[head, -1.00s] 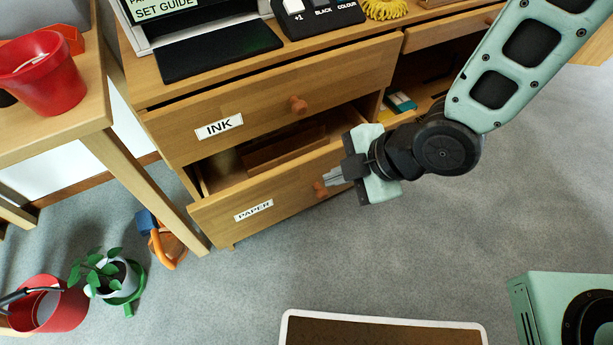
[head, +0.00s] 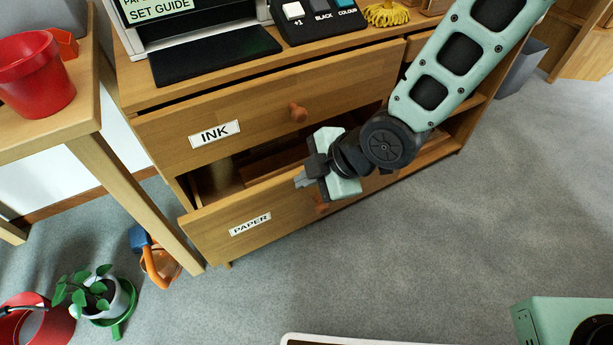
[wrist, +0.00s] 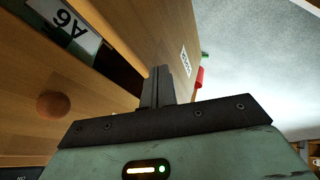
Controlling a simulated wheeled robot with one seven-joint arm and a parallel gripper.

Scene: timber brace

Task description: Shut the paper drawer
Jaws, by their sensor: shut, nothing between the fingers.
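The paper drawer (head: 270,213) is the lower drawer of the wooden cabinet, and it stands partly open. Its label reads PAPER (head: 250,224), and its round knob (head: 321,205) shows just below my gripper. My gripper (head: 302,180) is shut and empty, close to the drawer's top front edge. In the wrist view my shut fingers (wrist: 158,88) overlap the edge of the paper drawer front (wrist: 172,28); I cannot tell whether they touch it. My gripper and forearm hide part of the drawer's right side.
The ink drawer (head: 220,120), with its knob (head: 298,112), is directly above. A wooden table (head: 130,190) stands close on the left, with a potted plant (head: 98,297) and a red bucket (head: 40,325) on the floor. The carpet (head: 400,260) in front is clear.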

